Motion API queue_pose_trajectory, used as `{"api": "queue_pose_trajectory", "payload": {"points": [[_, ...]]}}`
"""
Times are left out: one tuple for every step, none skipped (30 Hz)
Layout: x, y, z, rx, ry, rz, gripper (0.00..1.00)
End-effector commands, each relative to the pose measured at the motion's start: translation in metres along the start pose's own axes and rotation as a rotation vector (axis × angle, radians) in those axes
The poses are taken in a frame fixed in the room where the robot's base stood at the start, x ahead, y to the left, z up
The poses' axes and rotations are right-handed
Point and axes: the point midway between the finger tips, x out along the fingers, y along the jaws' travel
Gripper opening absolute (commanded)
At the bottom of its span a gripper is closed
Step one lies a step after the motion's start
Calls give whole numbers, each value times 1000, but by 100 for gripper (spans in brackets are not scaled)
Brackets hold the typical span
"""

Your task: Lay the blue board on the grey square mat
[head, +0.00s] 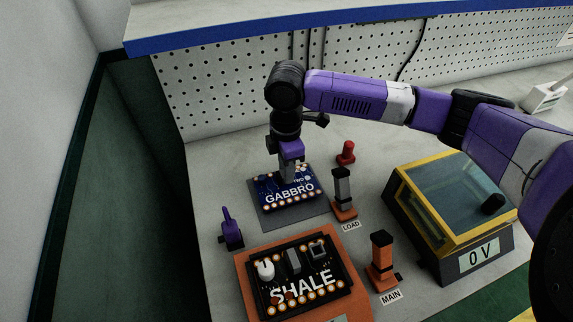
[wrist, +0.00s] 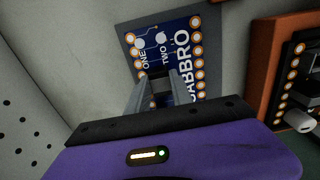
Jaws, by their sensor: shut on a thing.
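The blue board (head: 265,198) reads GABBRO in white and has round copper-coloured pads along its edges. It is over the grey square mat (head: 280,219), roughly lined up with it, with a grey margin showing at the front. I cannot tell whether it rests flat on the mat or hovers slightly above it. My gripper (head: 289,180) points down at the board's middle. In the wrist view the fingers (wrist: 160,90) are shut on a small dark block on the blue board (wrist: 180,45). The mat also shows there at the top (wrist: 210,12).
A black SHALE board (head: 322,291) sits on an orange base in front. A LOAD post (head: 342,190), a red knob (head: 346,152), an orange MAIN post (head: 382,255) and a yellow-framed box (head: 455,200) stand to the right. A purple switch (head: 230,232) stands left.

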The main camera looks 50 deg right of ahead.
Motion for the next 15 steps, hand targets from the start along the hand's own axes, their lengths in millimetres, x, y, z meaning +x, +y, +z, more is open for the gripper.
{"api": "queue_pose_trajectory", "payload": {"points": [[6,0,0,1,0,0,0],[8,0,0,1,0,1,0],[9,0,0,1,0,1,0],[10,0,0,0,0,1,0],[11,0,0,0,0,1,0],[11,0,0,0,0,1,0],[11,0,0,0,0,1,0],[11,0,0,0,0,1,0],[11,0,0,0,0,1,0],[11,0,0,0,0,1,0],[11,0,0,0,-1,1,0],[11,0,0,0,0,1,0],[11,0,0,0,0,1,0],[11,0,0,0,0,1,0],[11,0,0,0,0,1,0]]}}
